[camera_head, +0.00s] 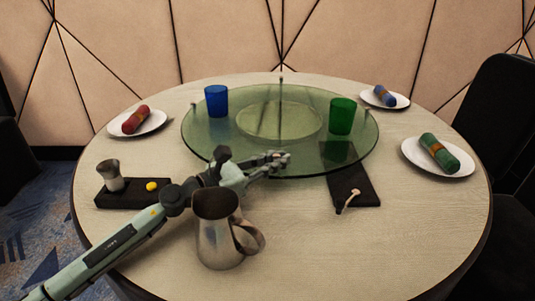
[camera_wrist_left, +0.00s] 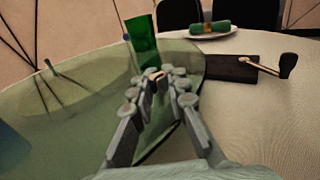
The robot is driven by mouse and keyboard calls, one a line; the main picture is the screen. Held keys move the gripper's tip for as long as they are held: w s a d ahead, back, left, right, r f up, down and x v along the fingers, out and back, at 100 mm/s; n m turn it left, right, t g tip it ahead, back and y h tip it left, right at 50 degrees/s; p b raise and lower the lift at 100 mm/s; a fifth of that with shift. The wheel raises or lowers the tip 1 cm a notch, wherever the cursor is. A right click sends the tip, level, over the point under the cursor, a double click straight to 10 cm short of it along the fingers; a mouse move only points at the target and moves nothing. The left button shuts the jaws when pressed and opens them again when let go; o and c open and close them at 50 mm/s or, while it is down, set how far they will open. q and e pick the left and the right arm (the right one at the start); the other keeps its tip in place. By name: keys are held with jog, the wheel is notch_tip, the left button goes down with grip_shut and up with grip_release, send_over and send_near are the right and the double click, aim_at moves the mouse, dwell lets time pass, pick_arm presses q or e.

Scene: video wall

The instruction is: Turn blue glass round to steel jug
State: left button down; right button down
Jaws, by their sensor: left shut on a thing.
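The blue glass (camera_head: 216,101) stands upright on the left back part of the green glass turntable (camera_head: 205,140). A dark bluish patch at the left edge of the left wrist view may be the same glass. The steel jug (camera_head: 220,240) stands on the table in front of the turntable, partly beside my left arm. My left gripper (camera_head: 280,160) is at the turntable's near rim, shut on a small peg (camera_wrist_left: 157,80) there. The peg is mostly hidden by the fingers in the head view. My right gripper is not in view.
A green glass (camera_head: 341,116) stands on the turntable's right side. Plates with rolled napkins (camera_head: 136,119) (camera_head: 438,153) (camera_head: 384,96) ring the table. A dark board (camera_head: 352,188) with a small spoon lies front right, another board (camera_head: 125,199) with a metal cup lies left.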

pick_arm(q)
jog(key=c, duration=1.5)
grip_release()
jog(key=shift+o, duration=0.2)
jog(key=v, duration=1.2)
